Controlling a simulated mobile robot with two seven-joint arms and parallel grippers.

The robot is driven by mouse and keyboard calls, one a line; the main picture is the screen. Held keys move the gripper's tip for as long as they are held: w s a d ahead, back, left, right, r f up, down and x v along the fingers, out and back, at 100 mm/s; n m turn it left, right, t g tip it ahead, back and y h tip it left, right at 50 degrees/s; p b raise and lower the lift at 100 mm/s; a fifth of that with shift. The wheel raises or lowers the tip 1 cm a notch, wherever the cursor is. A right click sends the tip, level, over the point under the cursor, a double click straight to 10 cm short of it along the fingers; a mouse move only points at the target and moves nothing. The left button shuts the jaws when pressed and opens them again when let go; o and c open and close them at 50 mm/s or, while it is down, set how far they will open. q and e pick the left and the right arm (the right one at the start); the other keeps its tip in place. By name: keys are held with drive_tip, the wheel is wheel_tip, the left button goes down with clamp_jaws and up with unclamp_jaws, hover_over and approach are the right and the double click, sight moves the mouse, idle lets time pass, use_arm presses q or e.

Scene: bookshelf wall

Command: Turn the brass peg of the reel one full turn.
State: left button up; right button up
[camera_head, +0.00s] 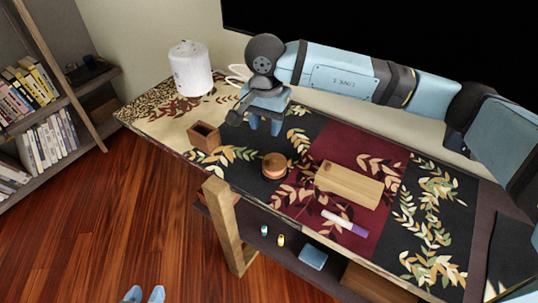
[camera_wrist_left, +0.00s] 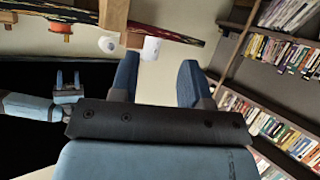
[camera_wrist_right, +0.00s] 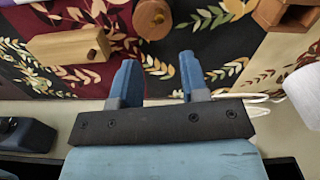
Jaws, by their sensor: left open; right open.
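The reel (camera_head: 274,165) is a small round copper-and-dark drum on the dark strip of the patterned runner. In the right wrist view the reel (camera_wrist_right: 152,18) is beyond my right fingertips, between them and apart. A tiny nub shows on its face there; I cannot tell whether it is the brass peg. The reel (camera_wrist_left: 61,27) also shows small and orange in the left wrist view. My right gripper (camera_head: 265,126) is open and empty over the table's back part, behind the reel. My left gripper (camera_head: 144,294) is open and empty, low in front of the table.
A wooden block (camera_head: 348,184) with a short knob lies right of the reel, and a purple-and-white marker (camera_head: 345,223) in front of it. An open wooden box (camera_head: 204,136) and a white cylinder (camera_head: 190,68) stand left. A bookshelf (camera_head: 60,110) is at far left.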

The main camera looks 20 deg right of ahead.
sight(267, 158)
wheel_tip(267, 158, down, 11)
drive_tip(key=shift+f+b, duration=0.1)
drive_tip(key=shift+b, duration=0.75)
use_arm(q)
drive_tip(key=shift+t+h, duration=0.6)
drive_tip(key=shift+t, duration=0.3)
drive_tip(key=r, duration=0.1)
drive_tip(key=w+d+r, duration=0.1)
drive_tip(key=d+r, duration=0.1)
drive_tip(key=shift+w+r, duration=0.2)
drive_tip(key=shift+w, duration=0.05)
use_arm(e)
clamp_jaws()
